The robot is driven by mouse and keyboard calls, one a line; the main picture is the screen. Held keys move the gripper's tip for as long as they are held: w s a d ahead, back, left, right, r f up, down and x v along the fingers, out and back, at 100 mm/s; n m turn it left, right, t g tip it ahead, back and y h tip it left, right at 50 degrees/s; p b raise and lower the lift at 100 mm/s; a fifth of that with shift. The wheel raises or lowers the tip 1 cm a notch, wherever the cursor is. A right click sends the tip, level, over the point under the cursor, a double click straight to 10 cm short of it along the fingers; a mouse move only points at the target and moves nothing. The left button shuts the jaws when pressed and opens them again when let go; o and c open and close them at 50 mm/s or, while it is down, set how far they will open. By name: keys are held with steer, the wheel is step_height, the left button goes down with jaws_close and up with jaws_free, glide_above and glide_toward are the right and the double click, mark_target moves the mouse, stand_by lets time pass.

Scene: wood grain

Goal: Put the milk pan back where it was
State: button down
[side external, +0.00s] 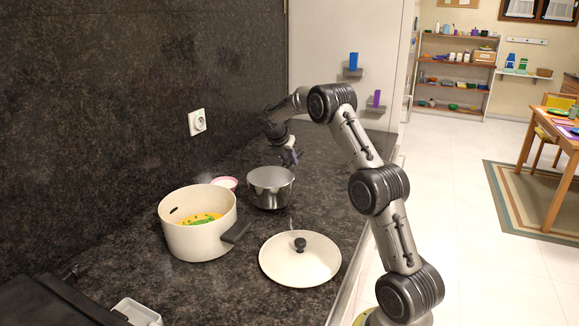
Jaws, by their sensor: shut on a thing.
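The milk pan (269,194) is a shiny steel pan in the middle of the dark stone counter. It is upright, and its inside looks empty from here. My gripper (291,159) points down at the pan's far right rim and is shut on the pan. The exact grip spot and the pan's handle are hard to make out. I cannot tell whether the pan's base touches the counter.
A cream pot (196,240) with yellow and green food stands left of the pan, its dark handle pointing right. A cream lid (300,267) lies in front. A pink-rimmed bowl (226,183) sits behind the pot. A white container (137,313) is front left.

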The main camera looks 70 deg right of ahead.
steer(key=shift+f, duration=1.2)
steer(key=c, duration=0.7)
jaws_free()
steer(key=shift+f, duration=0.1)
steer(key=shift+o, duration=0.2)
